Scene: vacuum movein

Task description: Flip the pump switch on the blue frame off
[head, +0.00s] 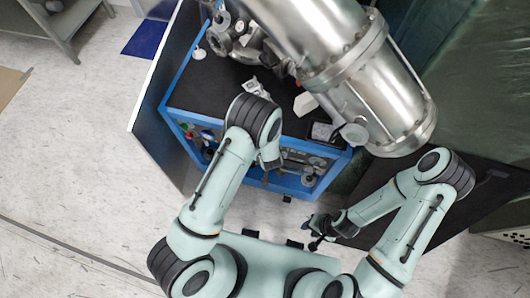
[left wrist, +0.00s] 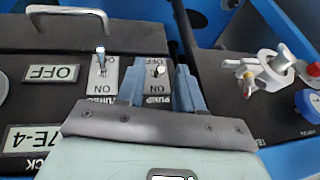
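The pump switch (left wrist: 158,70) is a small metal toggle on a light plate marked ON, with a PUMP label below it in the left wrist view. My left gripper (left wrist: 160,76) is open, with one blue-grey finger on each side of this switch. I cannot tell whether a finger touches the lever. The blue frame (head: 172,103) holds the panel in the head view, where my left arm hides the switch. My right gripper (head: 318,230) is in front of the frame, away from it; its dark fingers look apart and empty.
A second toggle (left wrist: 100,55) stands close to the left of my left fingers. A metal handle (left wrist: 68,14) is at the upper left. A large steel vessel (head: 345,75) overhangs the frame.

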